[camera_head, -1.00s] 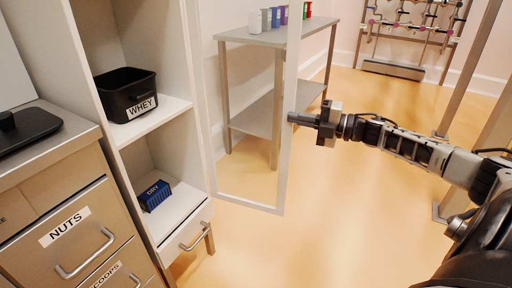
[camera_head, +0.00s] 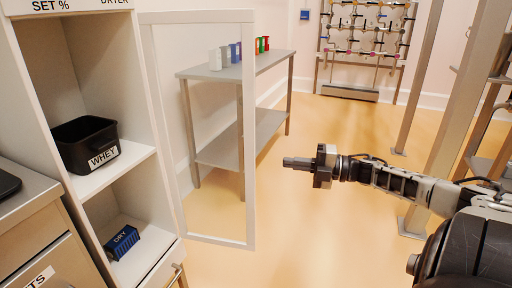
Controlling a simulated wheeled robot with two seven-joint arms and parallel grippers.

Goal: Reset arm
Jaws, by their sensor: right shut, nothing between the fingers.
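My right gripper (camera_head: 297,163) reaches in from the right at mid height. Its fingers are shut with nothing between them, and it points left over open floor. It is apart from the open glass-paned cabinet door (camera_head: 250,150), just to the right of the door's edge frame. My left gripper is not in view.
The open cabinet (camera_head: 133,120) at left holds a black WHEY bin (camera_head: 72,150) and a blue DRY box (camera_head: 123,241). A steel drawer unit (camera_head: 30,235) stands lower left. A metal table (camera_head: 270,65) with several coloured containers stands behind the door. The floor (camera_head: 320,240) in the middle is clear.

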